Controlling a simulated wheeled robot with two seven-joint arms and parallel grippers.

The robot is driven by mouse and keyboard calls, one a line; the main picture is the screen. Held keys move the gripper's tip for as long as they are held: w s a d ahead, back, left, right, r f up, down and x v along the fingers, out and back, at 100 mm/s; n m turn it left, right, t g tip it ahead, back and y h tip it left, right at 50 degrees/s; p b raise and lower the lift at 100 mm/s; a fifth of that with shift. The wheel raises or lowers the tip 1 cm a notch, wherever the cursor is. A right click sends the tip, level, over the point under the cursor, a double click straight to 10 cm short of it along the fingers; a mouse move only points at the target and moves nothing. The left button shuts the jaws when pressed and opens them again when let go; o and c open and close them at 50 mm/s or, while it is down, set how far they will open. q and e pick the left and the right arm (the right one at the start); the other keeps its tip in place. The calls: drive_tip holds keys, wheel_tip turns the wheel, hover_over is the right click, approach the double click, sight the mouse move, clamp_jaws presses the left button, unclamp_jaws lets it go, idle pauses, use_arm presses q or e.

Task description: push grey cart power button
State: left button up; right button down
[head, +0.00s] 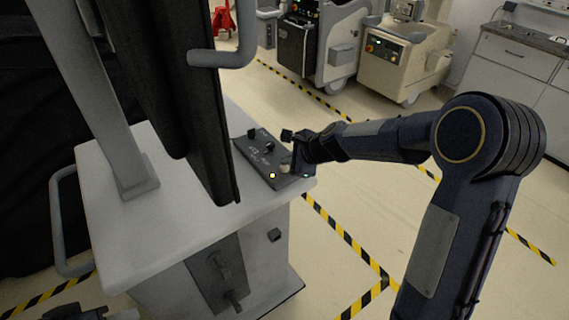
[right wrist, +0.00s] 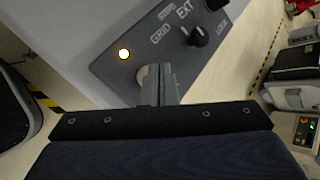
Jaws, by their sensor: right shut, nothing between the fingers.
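The grey cart (head: 200,230) stands at the left, with a dark sloped control panel (head: 243,148) on its top corner. My right gripper (head: 288,168) is shut and empty over the panel's near right end.
A black screen (head: 165,90) on a grey post rises beside the panel, with a grey handle (head: 225,57). A black knob (right wrist: 198,37) sits near the fingers. Other carts (head: 395,60) and a cabinet (head: 510,60) stand at the back. Open floor lies right of the cart.

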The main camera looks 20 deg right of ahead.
sight(288, 168)
wheel_tip(288, 168, up, 6)
drive_tip(key=p, duration=0.6)
drive_tip(key=shift+r, duration=0.1)
idle(0.3)
drive_tip(key=s+d+r+n+g+y, duration=0.1)
drive_tip(key=s+r+n, duration=0.35)
drive_tip(key=s, duration=0.55)
drive_tip(key=s+d+r+n, duration=0.1)
drive_tip(key=s+r+n, duration=0.4)
drive_tip(key=s, duration=0.4)
drive_tip(key=s+f+n+h, duration=0.1)
drive_tip(key=s+f+n, duration=0.1)
drive_tip(key=s+n, duration=0.3)
drive_tip(key=s+f+n+g+h+b, duration=0.1)
drive_tip(key=s+f+n, duration=0.2)
drive_tip(key=s, duration=0.8)
drive_tip(key=shift+d+f+n, duration=0.3)
drive_tip(key=shift+d+n, duration=0.1)
drive_tip(key=shift+n, duration=0.45)
